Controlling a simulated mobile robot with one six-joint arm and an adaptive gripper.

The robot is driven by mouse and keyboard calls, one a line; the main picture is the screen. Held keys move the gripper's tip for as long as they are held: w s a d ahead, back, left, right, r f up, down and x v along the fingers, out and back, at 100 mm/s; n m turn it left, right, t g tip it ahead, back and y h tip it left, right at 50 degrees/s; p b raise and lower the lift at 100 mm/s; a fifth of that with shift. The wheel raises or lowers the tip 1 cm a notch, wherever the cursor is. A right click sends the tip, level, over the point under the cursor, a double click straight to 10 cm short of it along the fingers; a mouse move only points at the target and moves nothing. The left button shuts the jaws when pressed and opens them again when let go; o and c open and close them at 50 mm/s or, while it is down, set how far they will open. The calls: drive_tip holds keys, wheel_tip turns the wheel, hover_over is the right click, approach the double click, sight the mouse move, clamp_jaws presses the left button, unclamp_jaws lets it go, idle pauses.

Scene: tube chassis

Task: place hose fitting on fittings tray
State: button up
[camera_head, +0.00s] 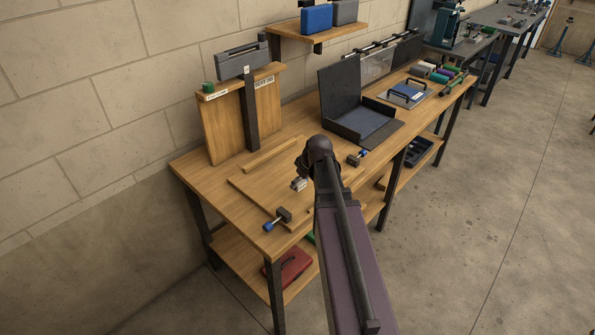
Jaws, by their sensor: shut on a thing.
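My gripper (301,172) is over the near left part of the wooden workbench, its fingers partly hidden by my own wrist. It is shut on a small silver-grey piece, which I take to be the hose fitting (299,184), just above the bench board. Whether the piece touches the wood cannot be told. No tray is clearly labelled. A flat tray with a blue middle and black handles (408,93) lies farther back on the bench and may be the fittings tray. An open black case (365,122) stands nearer, its lid raised.
A wooden upright panel (225,125) stands at the back left. Coloured rolls (437,73) sit behind the blue-centred tray. The concrete floor (480,190) to the right is clear.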

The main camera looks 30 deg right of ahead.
drive_tip(key=shift+s+a+r, duration=0.1)
drive_tip(key=shift+s+a, duration=0.05)
drive_tip(key=shift+s, duration=0.4)
drive_tip(key=shift+s+a, duration=0.15)
drive_tip(key=shift+s, duration=0.4)
idle(0.5)
